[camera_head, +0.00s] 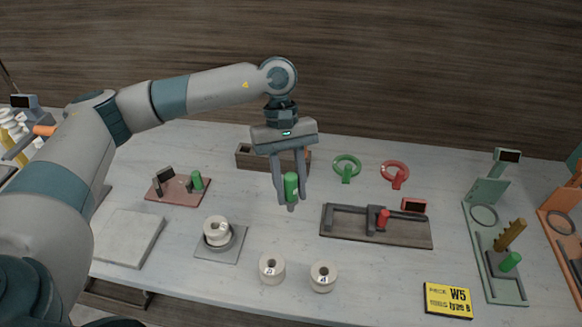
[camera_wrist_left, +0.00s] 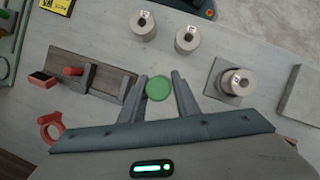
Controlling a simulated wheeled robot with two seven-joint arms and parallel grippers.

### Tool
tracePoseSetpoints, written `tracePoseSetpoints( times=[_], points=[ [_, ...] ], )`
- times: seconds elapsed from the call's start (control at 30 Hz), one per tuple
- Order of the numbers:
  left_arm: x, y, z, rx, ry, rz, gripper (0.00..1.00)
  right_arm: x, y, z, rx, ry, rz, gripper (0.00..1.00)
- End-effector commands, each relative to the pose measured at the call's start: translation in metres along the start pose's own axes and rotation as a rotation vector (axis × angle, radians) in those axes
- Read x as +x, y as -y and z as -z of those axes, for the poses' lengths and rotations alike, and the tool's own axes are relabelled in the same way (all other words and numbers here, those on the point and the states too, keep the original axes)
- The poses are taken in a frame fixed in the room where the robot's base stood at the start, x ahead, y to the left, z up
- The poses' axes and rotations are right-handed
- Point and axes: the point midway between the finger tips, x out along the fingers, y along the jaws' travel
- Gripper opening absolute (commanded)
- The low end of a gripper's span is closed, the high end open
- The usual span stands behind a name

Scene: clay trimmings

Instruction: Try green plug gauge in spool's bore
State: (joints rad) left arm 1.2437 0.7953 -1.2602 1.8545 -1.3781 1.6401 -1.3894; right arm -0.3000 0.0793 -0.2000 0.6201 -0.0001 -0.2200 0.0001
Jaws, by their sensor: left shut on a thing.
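My left gripper (camera_head: 293,195) is shut on the green plug gauge (camera_head: 291,184) and holds it upright above the middle of the table. In the left wrist view the gauge (camera_wrist_left: 159,88) shows end-on as a green disc between the two fingers. A pale spool (camera_head: 217,228) stands on a grey square plate (camera_head: 234,250), left of and nearer than the gauge. Two more pale spools, one on the left (camera_head: 271,268) and one on the right (camera_head: 323,277), stand near the front edge with dark bores facing up. The task's spool cannot be told from these. My right gripper is not in view.
A dark fixture (camera_head: 340,231) with a red part lies to the right. Green (camera_head: 347,167) and red (camera_head: 396,174) ring gauges and a wooden box (camera_head: 244,158) stand behind. A red-based device (camera_head: 165,191) and a pale slab (camera_head: 128,238) are left.

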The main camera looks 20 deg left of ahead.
Motion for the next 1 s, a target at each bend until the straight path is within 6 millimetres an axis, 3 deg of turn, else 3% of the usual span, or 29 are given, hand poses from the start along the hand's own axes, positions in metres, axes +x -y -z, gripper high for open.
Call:
tracePoseSetpoints(
  times=[0.2, 0.4, 1.0],
  points=[
    [0.014, 0.022, -0.023, 0.405, -0.005, 0.169, 0.03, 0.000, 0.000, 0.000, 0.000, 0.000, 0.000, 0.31],
    [0.020, 0.037, -0.032, 0.608, -0.004, 0.253, 0.03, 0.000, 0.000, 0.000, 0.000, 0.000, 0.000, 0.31],
    [0.022, 0.040, -0.034, 0.648, -0.003, 0.267, 0.03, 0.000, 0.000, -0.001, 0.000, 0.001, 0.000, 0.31]
  ],
)
